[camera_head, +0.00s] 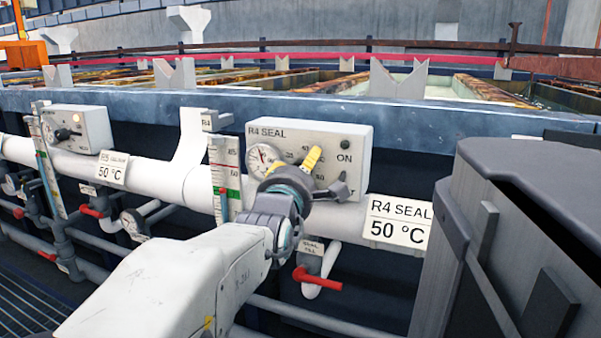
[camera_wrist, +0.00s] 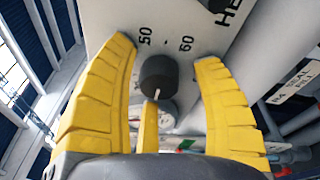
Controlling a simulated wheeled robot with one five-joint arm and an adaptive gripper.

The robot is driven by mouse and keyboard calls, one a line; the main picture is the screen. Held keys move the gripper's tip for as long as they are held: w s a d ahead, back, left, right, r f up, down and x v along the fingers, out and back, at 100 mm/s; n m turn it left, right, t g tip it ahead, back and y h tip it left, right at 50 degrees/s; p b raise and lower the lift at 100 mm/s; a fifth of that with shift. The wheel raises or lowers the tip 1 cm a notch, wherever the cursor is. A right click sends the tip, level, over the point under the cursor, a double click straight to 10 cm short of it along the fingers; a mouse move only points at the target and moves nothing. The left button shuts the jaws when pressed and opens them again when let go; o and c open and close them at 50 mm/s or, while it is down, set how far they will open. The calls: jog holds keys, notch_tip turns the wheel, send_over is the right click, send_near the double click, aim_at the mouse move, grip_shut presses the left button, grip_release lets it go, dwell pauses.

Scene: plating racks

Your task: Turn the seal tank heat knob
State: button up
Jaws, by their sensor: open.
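The R4 SEAL control box (camera_head: 272,133) is pale grey and has a round gauge, a lamp marked ON and a dark lever. In the wrist view, a round dark knob (camera_wrist: 158,75) with a white pointer line stands on the panel near the marks 50 and 60. The line points toward the bottom of the picture. My gripper (camera_wrist: 164,55) is open, with its yellow fingers on either side of the knob and gaps visible on both sides. In the head view, my gripper (camera_head: 311,160) is at the box front and hides the knob.
A sign reading R4 SEAL 50 °C (camera_head: 397,222) hangs right of my gripper. A white pipe (camera_head: 160,178) and a level gauge (camera_head: 225,175) are close by. A red-handled valve (camera_head: 316,279) is below. Another control box (camera_head: 85,125) is at left.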

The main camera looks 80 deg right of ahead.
jog(key=shift+o, duration=0.2)
jog(key=c, duration=1.2)
jog(key=shift+f+m+h, duration=0.1)
jog(key=shift+m+h, duration=0.2)
jog(key=shift+m, duration=1.3)
jog(key=shift+c, duration=0.2)
jog(key=o, duration=1.2)
jog(key=a, duration=1.2)
jog(key=shift+w+f, duration=0.25)
jog(key=shift+w, duration=0.1)
